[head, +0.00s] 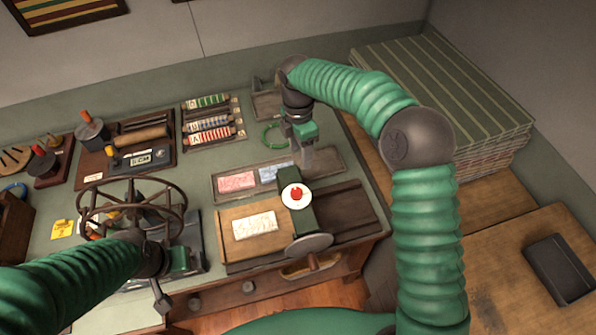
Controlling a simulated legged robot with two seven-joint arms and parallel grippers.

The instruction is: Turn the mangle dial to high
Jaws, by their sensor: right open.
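The mangle (305,217) is a dark green housing across a wooden bed, at the front right of the bench. Its dial is a white disc with a red knob (296,195) on top; the dial's marks are too small to read. My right gripper (308,172) is open and points down just behind the dial, apart from the knob as far as I can see. A round grey handle (309,244) is at the mangle's front. My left gripper (162,300) is low at the front left, beside a spoked wheel; its fingers are not clear.
The spoked wheel (132,207) stands on a press at left. A tray with pink and blue cards (237,182) lies behind the mangle. A pale patterned sheet (254,225) lies on the mangle's bed. Striped stacks (450,90) and a dark box (558,268) are at right.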

